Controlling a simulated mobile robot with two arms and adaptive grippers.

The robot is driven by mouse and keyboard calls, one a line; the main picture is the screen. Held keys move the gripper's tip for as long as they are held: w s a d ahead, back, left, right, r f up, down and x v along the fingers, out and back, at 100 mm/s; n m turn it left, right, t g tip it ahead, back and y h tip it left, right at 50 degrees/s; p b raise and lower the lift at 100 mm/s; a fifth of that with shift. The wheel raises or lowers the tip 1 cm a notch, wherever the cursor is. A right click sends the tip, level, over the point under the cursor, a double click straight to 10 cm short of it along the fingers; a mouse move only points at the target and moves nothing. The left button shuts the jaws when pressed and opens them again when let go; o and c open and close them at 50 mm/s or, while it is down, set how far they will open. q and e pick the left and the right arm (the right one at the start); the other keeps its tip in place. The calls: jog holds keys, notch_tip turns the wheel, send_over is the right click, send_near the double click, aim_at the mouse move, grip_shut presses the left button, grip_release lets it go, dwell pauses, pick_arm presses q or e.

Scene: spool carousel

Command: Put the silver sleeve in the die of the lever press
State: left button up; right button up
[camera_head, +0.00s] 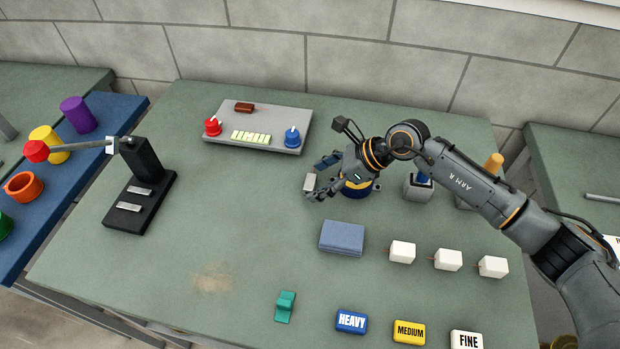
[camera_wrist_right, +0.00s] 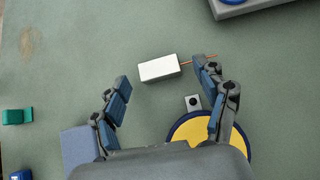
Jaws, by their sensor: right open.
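A pale silver block-shaped piece (camera_wrist_right: 159,69), which looks like the silver sleeve, lies on the table with a thin copper-coloured rod at its right end. In the head view it (camera_head: 310,182) shows just left of my right gripper (camera_head: 320,179). In the wrist view my right gripper (camera_wrist_right: 163,82) is open, with one finger on each side of the piece's near end and nothing held. The lever press (camera_head: 143,158) stands at the left, with a black base, two silver blocks on it and a red-knobbed lever. I cannot tell which block is its die. My left gripper is not in view.
A yellow and blue round thing (camera_wrist_right: 190,145) lies beneath my right gripper. A blue pad (camera_head: 341,238), white blocks (camera_head: 448,260) and labelled blocks (camera_head: 409,333) stand to the front. A grey panel (camera_head: 258,127) is at the back. The table between gripper and press is clear.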

jog(key=shift+w+a+f, duration=0.1)
jog(key=shift+a+f, duration=0.2)
jog(key=shift+c, duration=0.4)
jog(key=c, duration=1)
jog(key=shift+r, duration=0.1)
jog(key=shift+c, duration=0.2)
